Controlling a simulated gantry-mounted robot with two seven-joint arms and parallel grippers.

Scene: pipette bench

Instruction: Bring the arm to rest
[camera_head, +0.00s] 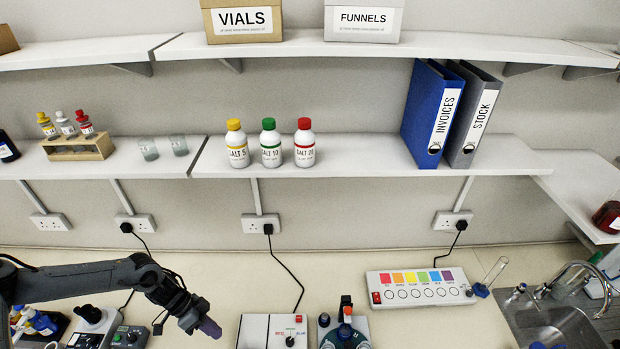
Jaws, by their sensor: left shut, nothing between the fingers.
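My left arm comes in from the left, low over the bench. Its left gripper (208,327) hangs above the bench top (225,285), pointing down and to the right. The fingers are shut with nothing between them, and their tips look purple. The gripper is apart from the white-and-red control box (270,331) to its right. My right gripper does not show.
Below my arm stand a microscope-like device (92,315) and a small knob box (130,337). A blue-and-red device (345,335), a colour-button panel (418,288) and a sink (550,325) lie rightward. Shelves with bottles (271,143) and binders (430,113) run above.

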